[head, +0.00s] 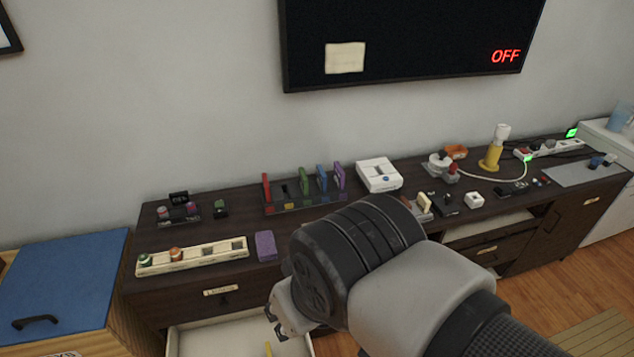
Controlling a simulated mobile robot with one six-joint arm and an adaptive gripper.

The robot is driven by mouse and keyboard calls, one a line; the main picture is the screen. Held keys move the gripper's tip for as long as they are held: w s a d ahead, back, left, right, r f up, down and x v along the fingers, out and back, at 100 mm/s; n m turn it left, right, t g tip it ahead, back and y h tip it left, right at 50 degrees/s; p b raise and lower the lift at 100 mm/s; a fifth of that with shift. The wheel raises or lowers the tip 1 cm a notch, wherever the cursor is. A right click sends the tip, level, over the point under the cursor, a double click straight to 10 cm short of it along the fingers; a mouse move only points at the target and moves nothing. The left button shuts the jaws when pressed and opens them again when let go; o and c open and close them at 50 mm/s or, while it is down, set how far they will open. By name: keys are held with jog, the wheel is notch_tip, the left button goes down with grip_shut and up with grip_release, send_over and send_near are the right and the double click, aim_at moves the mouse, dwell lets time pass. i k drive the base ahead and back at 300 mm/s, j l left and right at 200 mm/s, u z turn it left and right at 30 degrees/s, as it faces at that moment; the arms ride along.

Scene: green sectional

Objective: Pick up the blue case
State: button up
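The blue case (322,177) is a thin upright piece in a dark rack (290,207) near the back of the dark wooden cabinet top. A green case (304,181) stands to its left and a purple case (340,177) to its right. A red case (266,187) stands at the rack's left end. My gripper (284,314) is in front of the cabinet, over an open drawer, lower in the picture than the rack and apart from the blue case. My wrist hides much of it, so its opening and anything between its fingers are unclear.
A white box-like device (379,175) stands right of the rack. A cream tray (192,257) with round items and a purple block (265,246) lie in front. The open drawer (215,338) juts out below. A black screen (410,40) hangs on the wall.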

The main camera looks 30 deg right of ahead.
aim_at(321, 176)
jog(key=i+l+u, duration=0.15)
jog(key=l, duration=0.4)
jog(key=l+u, duration=0.15)
jog(key=l, duration=0.4)
jog(key=i+l+u, duration=0.15)
jog(key=l, duration=0.45)
jog(key=i+l+u, duration=0.2)
jog(key=i+l, duration=0.3)
